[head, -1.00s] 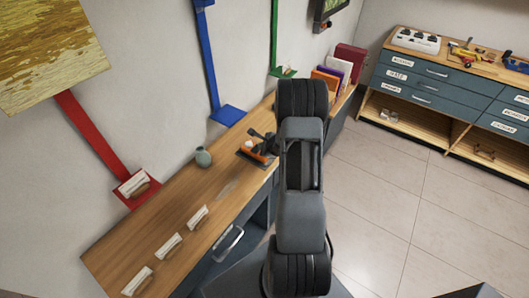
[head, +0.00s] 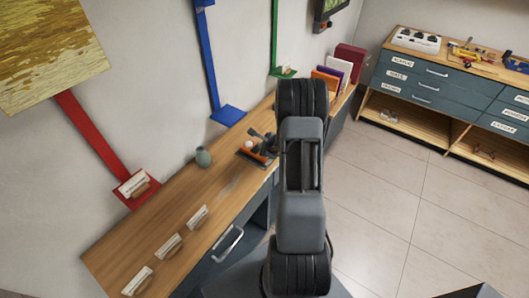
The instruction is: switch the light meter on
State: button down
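A small orange and dark device with a white round part (head: 248,146) lies on the wooden bench, just left of my arm. It looks like the light meter, but it is too small and partly covered for me to see any switch or display. My gripper (head: 261,139) shows as a small dark shape right over it, mostly hidden behind my arm. I cannot tell whether it touches the device or whether its fingers are open.
A grey-green vase (head: 203,157) stands on the bench (head: 170,210) left of the device. Several labelled blocks sit at the near end. Coloured folders (head: 333,75) stand at the far end. A drawer cabinet (head: 430,85) is at right; floor between is clear.

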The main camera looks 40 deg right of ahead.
jog(key=shift+f+b, duration=0.6)
jog(key=shift+b, duration=0.5)
dwell(0.5)
jog(key=shift+r, duration=0.6)
jog(key=shift+r, duration=0.1)
jog(key=shift+r+p, duration=2.15)
jog(key=shift+r, duration=0.85)
jog(key=shift+f, duration=0.1)
